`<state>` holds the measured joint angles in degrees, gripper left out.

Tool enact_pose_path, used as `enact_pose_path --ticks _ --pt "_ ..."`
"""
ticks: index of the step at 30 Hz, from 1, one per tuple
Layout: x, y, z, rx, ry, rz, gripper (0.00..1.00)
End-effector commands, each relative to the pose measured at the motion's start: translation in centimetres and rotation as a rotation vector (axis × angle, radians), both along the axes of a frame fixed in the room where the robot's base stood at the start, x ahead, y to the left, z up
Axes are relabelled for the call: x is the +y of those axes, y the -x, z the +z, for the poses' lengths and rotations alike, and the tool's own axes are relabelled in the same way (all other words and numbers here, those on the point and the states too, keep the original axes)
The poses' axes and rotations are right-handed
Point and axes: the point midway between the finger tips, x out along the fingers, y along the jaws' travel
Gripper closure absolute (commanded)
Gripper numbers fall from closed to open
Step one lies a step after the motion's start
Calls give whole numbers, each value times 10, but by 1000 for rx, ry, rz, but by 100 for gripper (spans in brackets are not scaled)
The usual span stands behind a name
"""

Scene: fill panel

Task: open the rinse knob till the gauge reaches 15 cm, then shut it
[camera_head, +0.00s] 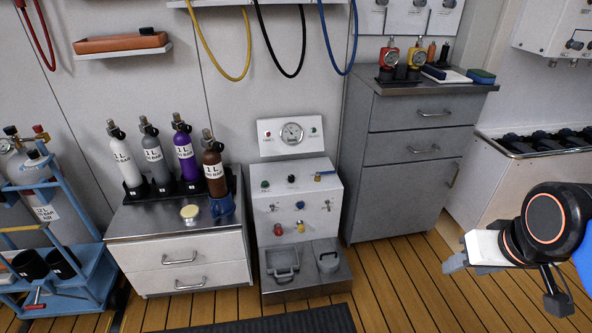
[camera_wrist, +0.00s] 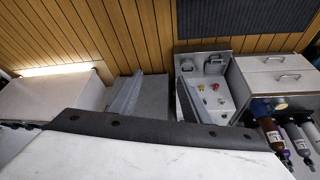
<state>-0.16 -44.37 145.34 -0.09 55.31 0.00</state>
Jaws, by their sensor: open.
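The white fill panel (camera_head: 266,218) stands in the middle of the head view, with a round gauge (camera_head: 291,132) on its upright back. The gauge reading is too small to make out. Its knobs include a red knob (camera_head: 278,229), a yellow knob (camera_head: 300,226), a blue knob (camera_head: 299,205) and a green knob (camera_head: 265,184); I cannot read which is the rinse knob. In the wrist view the panel (camera_wrist: 226,97) appears upside down. My gripper (camera_head: 456,255) is open and empty at the right, well away from the panel; its fingers also show in the wrist view (camera_wrist: 155,98).
A low drawer cabinet (camera_head: 182,250) with several bottles stands left of the panel. A tall grey cabinet (camera_head: 405,180) stands right of it, between panel and gripper. A square basin (camera_head: 283,280) sits at the panel's foot. Wood floor (camera_head: 400,285) is clear in front; a dark mat (camera_head: 270,322) lies there.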

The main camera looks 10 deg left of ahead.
Motion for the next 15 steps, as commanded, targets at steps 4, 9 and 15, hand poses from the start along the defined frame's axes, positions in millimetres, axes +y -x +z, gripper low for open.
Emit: enact_pose_path --ticks 4,9,15 --pt "2 -12 -1 -8 -4 4 56" --pt "12 -56 -4 -50 -21 15 56" --pt "28 -121 -13 -120 -47 28 56"
